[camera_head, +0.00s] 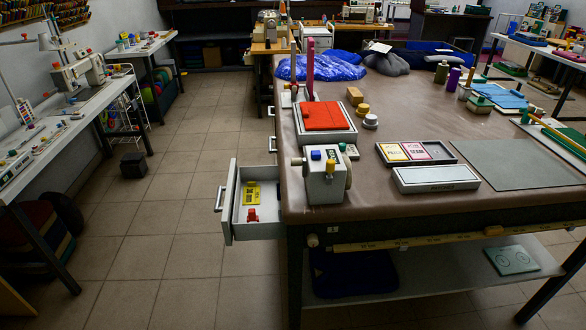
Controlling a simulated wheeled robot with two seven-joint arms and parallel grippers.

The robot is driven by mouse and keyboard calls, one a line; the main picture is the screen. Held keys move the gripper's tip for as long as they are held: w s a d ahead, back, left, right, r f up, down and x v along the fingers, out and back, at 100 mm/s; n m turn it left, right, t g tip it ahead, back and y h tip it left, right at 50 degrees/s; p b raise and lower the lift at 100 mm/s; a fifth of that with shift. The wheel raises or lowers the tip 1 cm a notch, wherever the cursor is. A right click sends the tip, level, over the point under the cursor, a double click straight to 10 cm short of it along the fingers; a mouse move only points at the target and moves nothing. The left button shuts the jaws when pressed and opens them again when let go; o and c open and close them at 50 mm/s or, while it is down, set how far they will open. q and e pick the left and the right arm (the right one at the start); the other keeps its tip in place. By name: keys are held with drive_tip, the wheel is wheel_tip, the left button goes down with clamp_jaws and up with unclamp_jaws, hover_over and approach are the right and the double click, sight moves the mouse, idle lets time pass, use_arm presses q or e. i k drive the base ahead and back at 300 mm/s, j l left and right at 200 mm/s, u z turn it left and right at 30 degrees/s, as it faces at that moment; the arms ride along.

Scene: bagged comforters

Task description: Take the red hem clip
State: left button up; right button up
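A small red clip-like object (253,215), which looks like the red hem clip, lies near the front of an open drawer (228,213). The drawer sticks out to the left from under the near left end of the large brown-topped table. A yellow card with dark markings (252,193) lies in the drawer behind the red object. Neither of my grippers is in view.
The brown-topped table (400,113) carries a grey machine (326,179) at its corner above the drawer, a red cloth block (323,116), trays and bagged blue bundles. Tiled floor (150,235) left of the drawer is clear. A sewing bench (50,118) stands far left.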

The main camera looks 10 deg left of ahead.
sight(251, 216)
drive_tip(key=j, duration=1.7)
